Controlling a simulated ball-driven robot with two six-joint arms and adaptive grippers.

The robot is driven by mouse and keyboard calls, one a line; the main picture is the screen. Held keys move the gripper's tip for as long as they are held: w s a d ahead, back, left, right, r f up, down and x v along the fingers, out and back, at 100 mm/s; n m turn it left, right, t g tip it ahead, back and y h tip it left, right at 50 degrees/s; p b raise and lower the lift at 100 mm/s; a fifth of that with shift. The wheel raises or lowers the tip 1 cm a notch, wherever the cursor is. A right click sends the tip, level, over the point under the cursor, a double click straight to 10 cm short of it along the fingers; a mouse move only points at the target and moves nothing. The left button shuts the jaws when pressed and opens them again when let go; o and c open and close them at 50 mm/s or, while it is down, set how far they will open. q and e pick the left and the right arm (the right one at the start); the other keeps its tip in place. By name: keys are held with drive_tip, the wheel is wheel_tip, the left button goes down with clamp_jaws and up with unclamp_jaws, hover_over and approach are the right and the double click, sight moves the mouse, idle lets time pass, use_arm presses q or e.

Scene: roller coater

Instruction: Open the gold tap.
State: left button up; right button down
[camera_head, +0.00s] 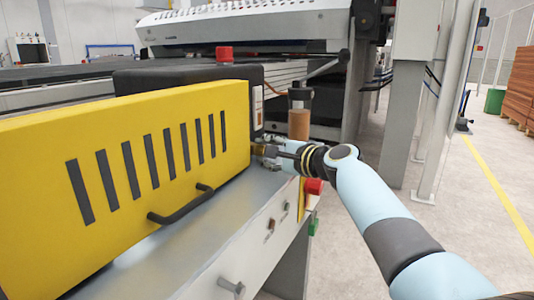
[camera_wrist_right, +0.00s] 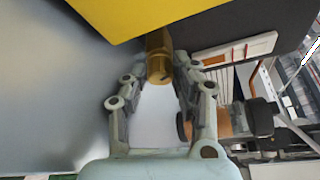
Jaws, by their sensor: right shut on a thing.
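The gold tap (camera_head: 257,149) sits at the right end of the yellow slotted cover, just above the grey metal ledge. It is small and partly hidden by my gripper in the head view. In the right wrist view the gold tap (camera_wrist_right: 159,58) shows as a short brass-coloured cylinder under the yellow edge. My right gripper (camera_head: 272,151) reaches it from the right, with its fingers on either side of the tap. In the wrist view the right gripper (camera_wrist_right: 160,74) is shut on the tap, near the fingertips. My left gripper is not in view.
The yellow cover (camera_head: 120,125) has a black handle (camera_head: 180,205) on its front. A brown cylinder (camera_head: 298,124) stands close behind my right gripper. A red button (camera_head: 313,186) is just below my wrist. Open floor (camera_head: 470,220) lies to the right.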

drive_tip(key=c, duration=1.1)
unclamp_jaws()
drive_tip(key=shift+o, duration=0.2)
drive_tip(key=shift+f, duration=0.1)
